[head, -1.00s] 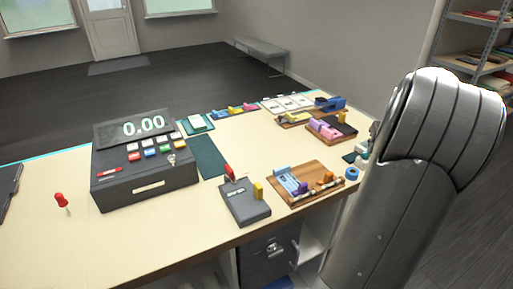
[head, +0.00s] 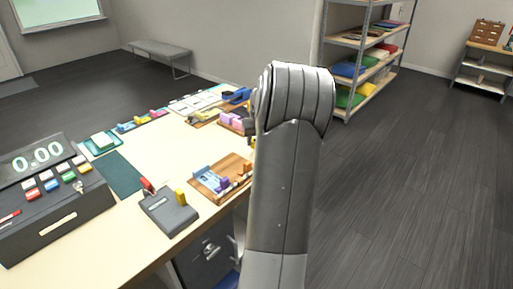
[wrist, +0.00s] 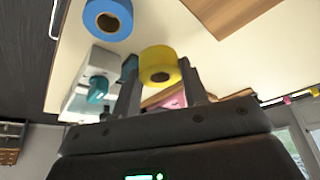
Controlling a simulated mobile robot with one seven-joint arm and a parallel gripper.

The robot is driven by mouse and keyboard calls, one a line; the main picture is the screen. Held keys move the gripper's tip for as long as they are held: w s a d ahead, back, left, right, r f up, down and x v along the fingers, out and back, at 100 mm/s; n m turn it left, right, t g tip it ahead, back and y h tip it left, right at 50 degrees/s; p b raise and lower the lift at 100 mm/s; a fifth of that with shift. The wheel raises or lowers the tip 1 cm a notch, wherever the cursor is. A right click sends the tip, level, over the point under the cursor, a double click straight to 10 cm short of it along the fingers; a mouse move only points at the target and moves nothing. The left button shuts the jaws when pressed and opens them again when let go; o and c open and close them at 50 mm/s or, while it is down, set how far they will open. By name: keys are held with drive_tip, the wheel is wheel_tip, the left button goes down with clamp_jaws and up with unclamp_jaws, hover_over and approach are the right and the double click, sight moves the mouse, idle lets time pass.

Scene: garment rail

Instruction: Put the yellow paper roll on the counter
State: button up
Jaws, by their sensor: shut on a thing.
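In the wrist view, the yellow paper roll (wrist: 160,66) is between the two fingers of my gripper (wrist: 163,85), which is shut on it. Its round end with a dark core faces the camera. The pale counter (wrist: 200,30) shows behind it, and I cannot tell the gap between them. In the head view, the counter (head: 150,135) runs along the left, and my arm hides the gripper and roll.
A blue roll (wrist: 108,18) is close by in the wrist view. On the counter stand a cash register (head: 60,210), a dark card terminal (head: 169,211) and a wooden tray (head: 205,188) of small items. A stocked shelf (head: 365,60) stands behind.

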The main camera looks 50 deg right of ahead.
drive_tip(key=shift+f, duration=1.8)
drive_tip(key=shift+f, duration=0.1)
drive_tip(key=o, duration=1)
drive_tip(key=shift+c, duration=0.2)
